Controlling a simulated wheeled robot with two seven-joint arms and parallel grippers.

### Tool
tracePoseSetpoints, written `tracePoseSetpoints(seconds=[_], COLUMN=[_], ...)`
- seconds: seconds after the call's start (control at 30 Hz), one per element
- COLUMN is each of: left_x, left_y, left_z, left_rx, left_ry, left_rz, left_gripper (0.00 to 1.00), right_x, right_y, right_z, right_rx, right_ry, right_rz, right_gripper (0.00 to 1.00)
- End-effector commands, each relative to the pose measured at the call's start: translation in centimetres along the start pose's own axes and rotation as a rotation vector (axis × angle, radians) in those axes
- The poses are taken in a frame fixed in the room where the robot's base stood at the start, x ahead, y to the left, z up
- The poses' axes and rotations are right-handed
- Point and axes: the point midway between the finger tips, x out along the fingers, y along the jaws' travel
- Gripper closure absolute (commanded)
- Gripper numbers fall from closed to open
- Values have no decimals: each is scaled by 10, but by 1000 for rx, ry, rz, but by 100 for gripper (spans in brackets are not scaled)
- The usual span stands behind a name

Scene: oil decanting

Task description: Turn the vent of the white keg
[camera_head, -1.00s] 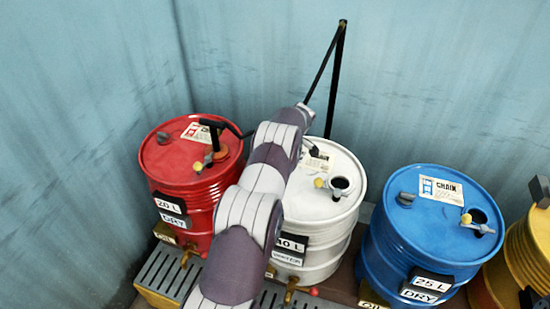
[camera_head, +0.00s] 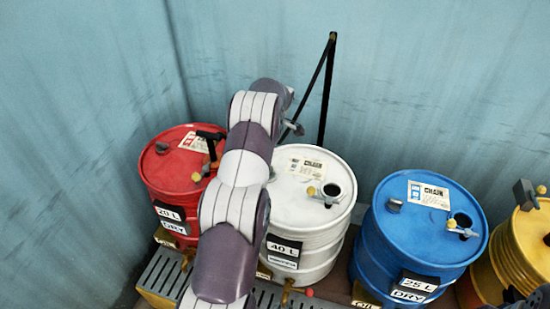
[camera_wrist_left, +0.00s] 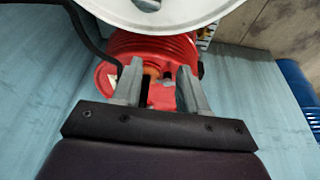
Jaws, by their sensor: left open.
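The white keg (camera_head: 300,225) stands between the red and blue kegs in the head view. Its small grey vent (camera_head: 272,174) shows at the left of its lid, partly beside my arm. The lid also carries a label and an open round spout with a yellow knob. My left gripper (camera_head: 292,127) is above and behind the white keg's back rim, apart from the lid. In the left wrist view my left gripper (camera_wrist_left: 158,82) is open and empty, with the white keg's rim (camera_wrist_left: 165,22) and the grey vent (camera_wrist_left: 147,5) at the top edge.
The red keg (camera_head: 160,175) stands left, partly behind my arm, with a black handle (camera_head: 211,136) on top. The blue keg (camera_head: 400,245) and a yellow keg (camera_head: 520,255) stand right. A black pole (camera_head: 328,90) rises behind the white keg. A slatted grate (camera_head: 165,275) lies in front.

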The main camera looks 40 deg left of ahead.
Motion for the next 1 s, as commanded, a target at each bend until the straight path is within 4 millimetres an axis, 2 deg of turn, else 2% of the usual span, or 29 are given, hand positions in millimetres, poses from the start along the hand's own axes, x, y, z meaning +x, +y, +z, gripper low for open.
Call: tracePoseSetpoints(seconds=[0.03, 0.1, 0.23, 0.4, 0.5, 0.6, 0.77, 0.87, 1.0], left_x=[7, 10, 12, 14, 16, 15, 23, 40, 74], left_y=[-18, -30, -40, -38, -33, -28, -24, -17, -3], left_z=[-10, -10, -8, 1, 3, 0, 3, 10, 24], left_rx=[51, 210, 573, 1103, 1358, 1533, 1629, 1629, 1628], left_ry=[-88, -187, -268, -170, -72, 9, 37, 35, 34], left_rz=[4, 63, 245, 477, 544, 569, 573, 572, 572], left_gripper=[57, 57, 57, 57, 57, 57, 57, 57, 57], right_x=[2, 3, 4, 4, 4, 3, -2, -10, -24], right_y=[0, 0, 0, 0, 0, 0, 0, 0, 0], right_z=[0, 0, 0, 0, 0, 0, 0, -1, -3], right_rx=[0, 0, 0, 0, 0, 0, 0, 0, 0], right_ry=[0, 0, 0, 0, 0, 0, 0, 0, 0], right_rz=[0, 0, 0, 0, 0, 0, 0, 0, 0], right_gripper=[57, 57, 57, 57, 57, 57, 57, 57, 57])
